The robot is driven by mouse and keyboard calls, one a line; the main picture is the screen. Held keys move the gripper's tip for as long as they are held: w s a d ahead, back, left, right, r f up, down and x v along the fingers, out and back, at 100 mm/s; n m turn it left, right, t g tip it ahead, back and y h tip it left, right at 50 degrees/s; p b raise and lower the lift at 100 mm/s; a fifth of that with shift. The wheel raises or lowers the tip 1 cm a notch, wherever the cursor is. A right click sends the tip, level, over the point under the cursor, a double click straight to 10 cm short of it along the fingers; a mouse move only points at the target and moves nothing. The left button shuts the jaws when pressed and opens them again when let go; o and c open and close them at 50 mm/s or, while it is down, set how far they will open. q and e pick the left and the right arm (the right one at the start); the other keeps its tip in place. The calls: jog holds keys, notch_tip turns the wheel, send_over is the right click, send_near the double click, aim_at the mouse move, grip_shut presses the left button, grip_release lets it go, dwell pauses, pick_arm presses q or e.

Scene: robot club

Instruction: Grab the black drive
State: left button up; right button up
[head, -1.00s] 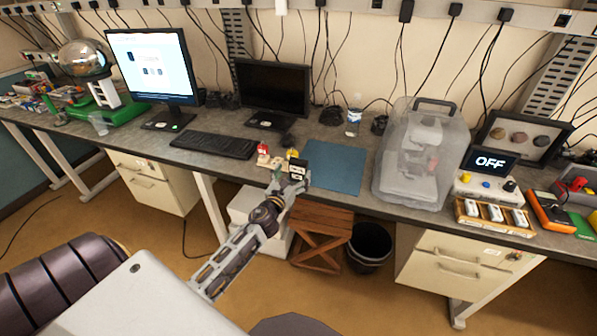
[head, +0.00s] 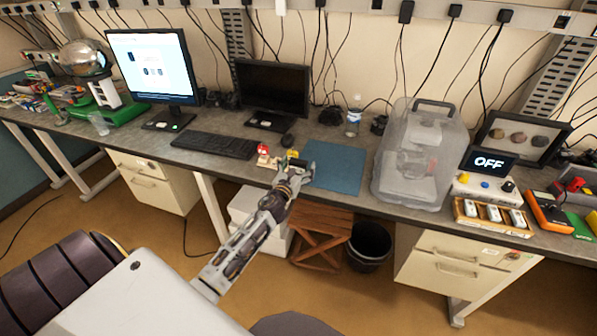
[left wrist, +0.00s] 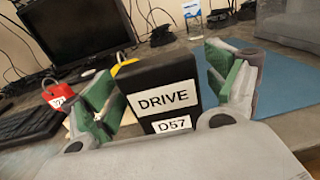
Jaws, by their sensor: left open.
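The black drive (left wrist: 165,90) stands upright in the left wrist view, with white labels reading "DRIVE" and "D57". My left gripper (left wrist: 168,92) is open, with one green-padded finger on each side of the drive. A gap shows between the drive and the right finger; the left finger is close to the drive's left edge, and I cannot tell if it touches. In the head view my left gripper (head: 297,170) is at the desk's front edge and mostly hides the drive. My right gripper is not in view.
A blue mat (head: 338,168) lies right of the gripper. A keyboard (head: 215,145) and mouse (head: 287,140) are to the left and behind. A dark monitor (head: 272,88) stands at the back. A clear case (head: 420,150) stands farther right.

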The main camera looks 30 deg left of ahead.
pick_arm(q)
jog(key=shift+c, duration=0.3)
jog(key=c, duration=1.2)
jog(key=shift+r, duration=0.2)
jog(key=shift+r+p, duration=0.95)
jog(key=shift+r, duration=3.75)
jog(key=shift+r+p, duration=0.15)
jog(key=shift+p, duration=0.15)
